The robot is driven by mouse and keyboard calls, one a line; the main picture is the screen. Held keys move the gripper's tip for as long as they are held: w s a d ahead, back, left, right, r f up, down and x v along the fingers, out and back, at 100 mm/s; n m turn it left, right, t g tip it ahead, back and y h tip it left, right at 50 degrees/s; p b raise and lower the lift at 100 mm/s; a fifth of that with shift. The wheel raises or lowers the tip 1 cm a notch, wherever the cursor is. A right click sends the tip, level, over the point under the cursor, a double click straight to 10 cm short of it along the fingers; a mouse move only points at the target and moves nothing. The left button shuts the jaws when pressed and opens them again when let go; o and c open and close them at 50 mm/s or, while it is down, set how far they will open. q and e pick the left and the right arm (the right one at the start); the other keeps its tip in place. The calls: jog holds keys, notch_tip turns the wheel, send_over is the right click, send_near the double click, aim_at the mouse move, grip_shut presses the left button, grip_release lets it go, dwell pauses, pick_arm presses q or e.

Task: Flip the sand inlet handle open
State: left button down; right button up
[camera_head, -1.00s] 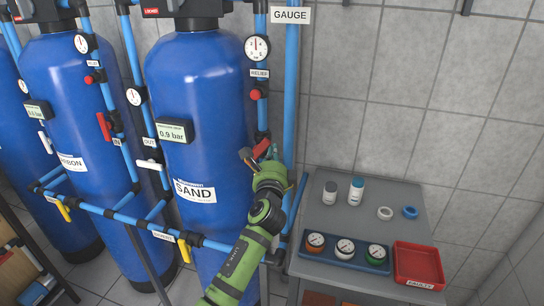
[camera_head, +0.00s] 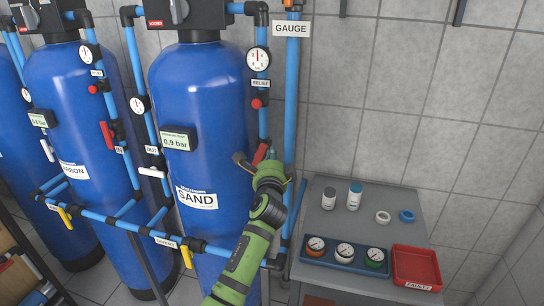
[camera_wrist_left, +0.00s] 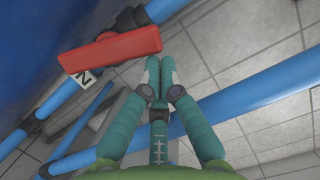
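The red sand inlet handle (camera_head: 260,154) sits on the blue pipe at the right of the blue SAND tank (camera_head: 205,95). It slants across the pipe in the head view. In the left wrist view the red handle (camera_wrist_left: 110,50) lies just left of my fingertips, with a partly covered label ending in N below it. My left gripper (camera_head: 270,155) is beside the handle; in its wrist view the teal fingertips (camera_wrist_left: 160,65) are together with nothing seen between them. Whether they touch the handle is hard to tell. My right gripper is not in view.
A vertical blue pipe (camera_head: 290,100) runs close to the right of my gripper. A pressure gauge (camera_head: 258,59) and a red knob (camera_head: 257,103) are above. A grey cart (camera_head: 330,225) with gauges, bottles and a red tray (camera_head: 416,267) stands at right.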

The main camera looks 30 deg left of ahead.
pick_arm(q)
jog(key=shift+a+r+n, duration=0.2)
jog(key=shift+n, duration=0.3)
jog(key=shift+s+a+r+p, duration=0.1)
jog(key=shift+a+r+p, duration=0.2)
jog(key=shift+p, duration=0.35)
dwell(0.7)
jog(key=shift+f, duration=0.1)
dwell(0.3)
jog(key=v, duration=1.2)
